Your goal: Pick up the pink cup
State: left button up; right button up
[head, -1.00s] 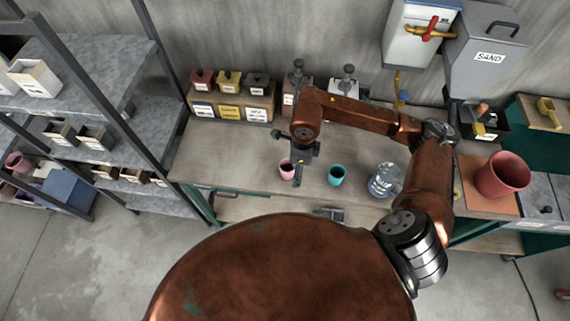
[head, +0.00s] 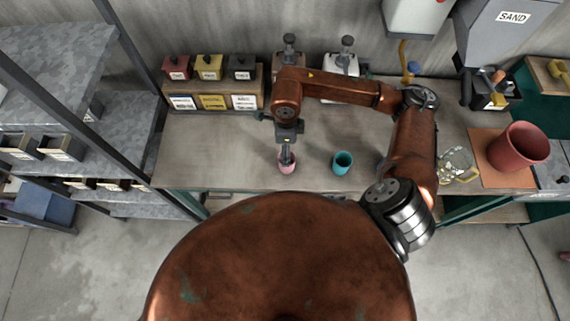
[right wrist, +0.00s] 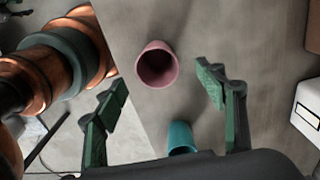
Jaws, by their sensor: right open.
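The pink cup (head: 287,168) stands on the workbench (head: 222,150) near its front edge, left of the teal cup (head: 343,162). In the head view my right gripper (head: 286,152) hangs over the pink cup and partly covers it. In the right wrist view the pink cup (right wrist: 157,65) appears upright, with its dark opening facing the camera. It lies ahead of and between the two green-padded fingers of my right gripper (right wrist: 164,92), which are spread wide and empty. The teal cup (right wrist: 181,138) shows below it, close to the gripper body. My left gripper is not in view.
A glass jug (head: 457,166) and a large red pot (head: 517,147) stand to the right. Labelled boxes (head: 212,101) and two dispensers line the back. A metal shelf (head: 120,120) stands left. The bench between the cups and the boxes is clear.

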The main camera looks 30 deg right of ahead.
notch_tip(320, 180, down, 4)
jog(key=shift+s, duration=0.1)
jog(key=shift+s+f+p, duration=0.15)
jog(key=shift+f+p, duration=0.6)
jog(key=shift+f, duration=1.55)
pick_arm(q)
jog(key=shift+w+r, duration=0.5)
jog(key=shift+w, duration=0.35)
pick_arm(e)
jog(key=shift+c, duration=0.5)
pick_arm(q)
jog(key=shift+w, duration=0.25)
pick_arm(e)
jog(key=c, duration=1)
jog(key=shift+r, duration=0.1)
